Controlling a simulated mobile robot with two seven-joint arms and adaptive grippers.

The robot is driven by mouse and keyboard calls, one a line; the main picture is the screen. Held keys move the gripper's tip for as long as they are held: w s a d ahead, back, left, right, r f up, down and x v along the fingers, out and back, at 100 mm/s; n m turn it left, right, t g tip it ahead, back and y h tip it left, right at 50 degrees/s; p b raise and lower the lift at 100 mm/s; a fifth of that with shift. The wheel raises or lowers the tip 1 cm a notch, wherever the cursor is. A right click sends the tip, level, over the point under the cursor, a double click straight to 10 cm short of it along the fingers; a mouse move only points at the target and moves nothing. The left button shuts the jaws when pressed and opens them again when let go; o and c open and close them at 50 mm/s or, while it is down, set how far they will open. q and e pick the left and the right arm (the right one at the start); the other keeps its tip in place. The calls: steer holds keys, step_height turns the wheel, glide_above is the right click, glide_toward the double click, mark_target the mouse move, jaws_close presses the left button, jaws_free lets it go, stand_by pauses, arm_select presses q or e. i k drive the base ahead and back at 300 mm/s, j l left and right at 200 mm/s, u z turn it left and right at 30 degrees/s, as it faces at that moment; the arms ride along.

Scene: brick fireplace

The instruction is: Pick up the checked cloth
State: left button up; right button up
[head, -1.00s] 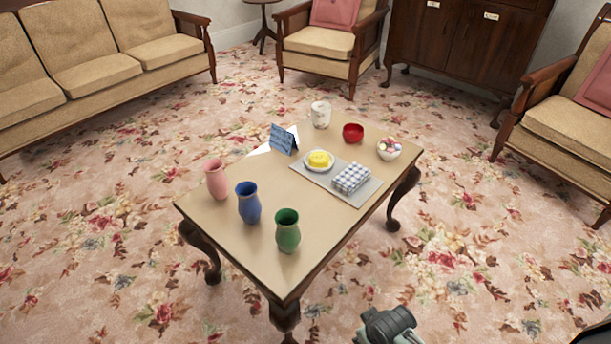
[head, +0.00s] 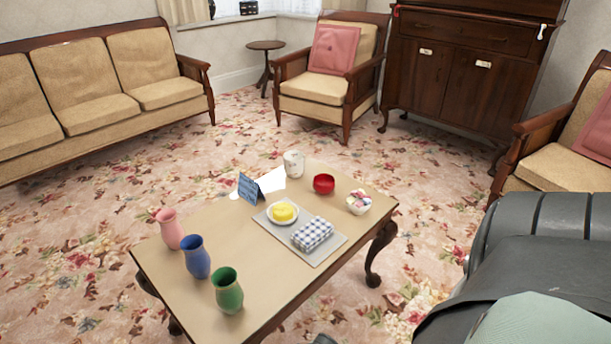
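The checked cloth (head: 313,234), blue and white and folded into a block, lies on a grey mat (head: 322,256) on the wooden table (head: 242,232). A small plate with a yellow item (head: 283,213) sits beside it on the left. A large dark part of my arm fills the lower right of the head view, apart from the cloth. Neither gripper's fingers can be seen.
Pink (head: 170,229), blue (head: 196,257) and green (head: 228,290) vases stand at the table's near left. A blue card (head: 249,188), white canister (head: 294,164), red bowl (head: 324,184) and filled white bowl (head: 358,203) stand farther back. Carpet is open around the table.

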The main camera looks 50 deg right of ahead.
mark_target(307, 238)
steer(key=k+l+u, duration=0.15)
steer(key=l, duration=0.2)
steer(key=k+l+u, duration=0.1)
steer(key=l, duration=0.25)
steer(key=k+l+u, duration=0.15)
steer(key=k+l, duration=0.2)
steer(key=l, duration=0.15)
steer(key=k+l+u, duration=0.1)
steer(key=k+l, duration=0.15)
steer(key=l, duration=0.15)
steer(key=k+l, duration=0.2)
steer(key=l, duration=0.15)
